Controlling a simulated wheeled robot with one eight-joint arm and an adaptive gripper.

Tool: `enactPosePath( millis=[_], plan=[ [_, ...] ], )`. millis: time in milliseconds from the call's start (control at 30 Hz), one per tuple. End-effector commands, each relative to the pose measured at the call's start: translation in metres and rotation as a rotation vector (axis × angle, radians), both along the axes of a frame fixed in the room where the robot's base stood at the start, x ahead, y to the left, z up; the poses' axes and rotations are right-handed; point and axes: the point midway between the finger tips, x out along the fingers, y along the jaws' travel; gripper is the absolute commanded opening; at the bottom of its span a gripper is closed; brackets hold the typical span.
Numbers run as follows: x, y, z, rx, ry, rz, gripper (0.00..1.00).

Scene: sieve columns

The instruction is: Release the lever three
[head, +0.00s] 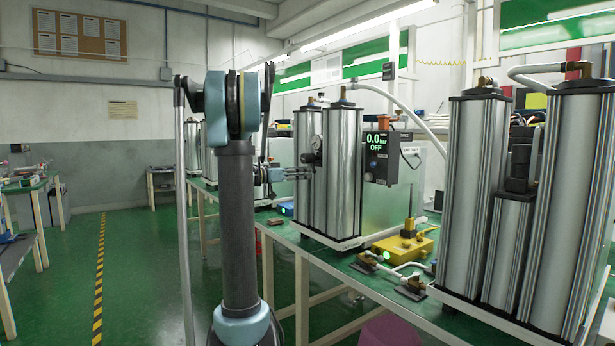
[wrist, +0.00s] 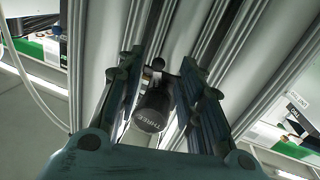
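The lever three shows in the wrist view as a black round knob (wrist: 151,113) marked "THREE", on the front of a silver column unit. My gripper (wrist: 160,68) has one finger on each side of the knob. The fingers are apart, and gaps show between them and the lever's stem; whether either finger touches the knob is unclear. In the head view my gripper (head: 306,172) reaches right to the front of the left twin silver columns (head: 342,185). The lever itself is hard to make out there.
A dark display (head: 381,155) reads 0.0 bar OFF. A yellow base (head: 405,247) and brass-fitted hoses lie on the green bench. More silver columns (head: 478,180) stand at right. The floor left of the bench is clear.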

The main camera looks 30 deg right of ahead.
Motion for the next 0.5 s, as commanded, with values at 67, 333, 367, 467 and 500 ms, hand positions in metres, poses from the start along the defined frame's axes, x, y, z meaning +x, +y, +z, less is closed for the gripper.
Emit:
enactPosePath(
  millis=[67, 333, 367, 467, 500],
  plan=[
    [-0.002, -0.011, 0.0, 0.0, 0.0, -0.002, 0.34],
    [-0.004, -0.029, 0.0, 0.0, 0.0, -0.001, 0.34],
    [-0.004, -0.029, 0.0, 0.0, 0.0, 0.0, 0.34],
    [-0.004, -0.03, 0.0, 0.0, 0.0, 0.0, 0.34],
    [-0.004, -0.029, 0.0, 0.0, 0.0, 0.0, 0.34]
  ],
)
